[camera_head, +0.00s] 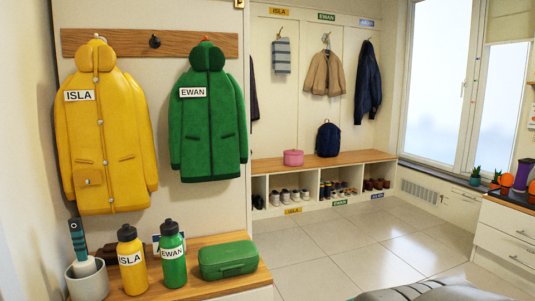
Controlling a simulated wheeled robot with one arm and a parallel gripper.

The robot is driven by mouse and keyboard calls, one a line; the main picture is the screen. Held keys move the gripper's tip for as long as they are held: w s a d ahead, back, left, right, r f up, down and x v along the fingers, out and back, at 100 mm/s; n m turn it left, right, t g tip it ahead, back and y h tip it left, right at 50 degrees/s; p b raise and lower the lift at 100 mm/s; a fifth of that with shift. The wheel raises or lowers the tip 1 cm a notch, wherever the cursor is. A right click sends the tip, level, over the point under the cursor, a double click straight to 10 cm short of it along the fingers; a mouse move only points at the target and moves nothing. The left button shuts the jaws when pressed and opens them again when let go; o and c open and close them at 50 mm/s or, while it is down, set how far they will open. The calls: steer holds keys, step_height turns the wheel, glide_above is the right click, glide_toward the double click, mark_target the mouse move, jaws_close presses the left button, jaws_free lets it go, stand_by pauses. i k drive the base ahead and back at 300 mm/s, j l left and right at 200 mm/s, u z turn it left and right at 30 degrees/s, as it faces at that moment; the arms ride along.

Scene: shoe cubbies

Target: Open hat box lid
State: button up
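A round pink box (293,158), which looks like the hat box, sits on the wooden bench top (345,157) against the back wall, toward its left end. Its lid appears to be on and shut, with a small knob or handle on top. It is small in this view, so the seam of the lid is hard to make out. My gripper is not in view.
Shoe cubbies (274,191) lie under the bench. A dark blue backpack (328,140) stands right of the box. A nearer counter (215,285) at the left holds two bottles and a green case (228,259). The tiled floor (345,240) is clear; drawers (505,240) stand right.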

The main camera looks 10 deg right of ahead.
mark_target(294, 151)
steer(key=i+l+z, duration=0.85)
steer(key=i+l, duration=0.15)
steer(key=i, duration=0.3)
steer(key=i+l, duration=0.15)
steer(key=i, duration=0.35)
steer(key=i+j+u, duration=0.15)
steer(key=i+u, duration=0.2)
steer(key=i, duration=0.15)
steer(key=i+u, duration=0.3)
steer(key=i, duration=0.2)
steer(key=i+l+u, duration=0.1)
steer(key=i+u, duration=0.25)
steer(key=i, duration=0.15)
